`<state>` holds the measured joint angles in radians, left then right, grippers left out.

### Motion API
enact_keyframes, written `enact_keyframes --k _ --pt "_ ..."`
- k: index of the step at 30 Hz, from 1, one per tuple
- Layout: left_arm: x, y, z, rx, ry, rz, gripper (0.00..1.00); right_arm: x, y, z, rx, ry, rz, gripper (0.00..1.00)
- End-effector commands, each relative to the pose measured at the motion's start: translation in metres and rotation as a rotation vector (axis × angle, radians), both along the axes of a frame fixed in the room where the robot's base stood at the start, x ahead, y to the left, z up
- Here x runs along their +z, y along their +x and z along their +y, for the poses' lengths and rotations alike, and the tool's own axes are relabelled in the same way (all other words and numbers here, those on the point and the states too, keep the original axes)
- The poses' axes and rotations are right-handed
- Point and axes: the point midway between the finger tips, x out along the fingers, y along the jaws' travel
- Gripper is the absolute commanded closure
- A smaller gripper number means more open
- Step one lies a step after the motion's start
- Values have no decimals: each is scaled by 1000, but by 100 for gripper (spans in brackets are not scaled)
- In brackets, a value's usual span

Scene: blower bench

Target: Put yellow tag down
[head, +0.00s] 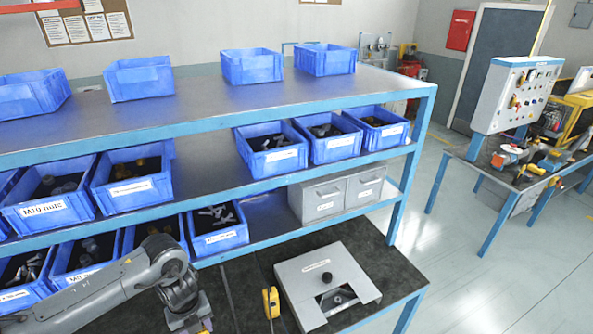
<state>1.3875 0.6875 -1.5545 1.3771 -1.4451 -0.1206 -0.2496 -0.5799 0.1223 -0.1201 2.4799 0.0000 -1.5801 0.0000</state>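A small yellow item (271,302), which may be the yellow tag, is on the dark lower bench top just left of a grey metal box. It is too small to read. My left arm comes in from the lower left, and its wrist end (188,318) points down at the bottom edge, left of the yellow item and apart from it. The fingertips are cut off by the frame, so I cannot tell whether the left gripper is open or holds anything. My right gripper is not in view.
The grey metal box (326,282) with a dark opening sits on the bench top (375,262). Blue shelves (290,98) with several blue bins overhang the bench. Grey drawers (322,200) stand on the lowest shelf. A second bench with a control panel (515,92) is at right.

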Motion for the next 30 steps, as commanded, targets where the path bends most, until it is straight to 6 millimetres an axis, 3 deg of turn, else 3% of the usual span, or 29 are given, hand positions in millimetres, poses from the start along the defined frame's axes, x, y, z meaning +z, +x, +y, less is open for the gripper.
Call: enact_keyframes --k 3,12,30 --pt "8 -4 -17 193 -1 1 81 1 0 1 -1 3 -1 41" --pt "13 -22 -43 755 -1 2 81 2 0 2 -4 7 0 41" --pt "-8 -71 -61 1928 -4 0 81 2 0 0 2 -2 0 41"
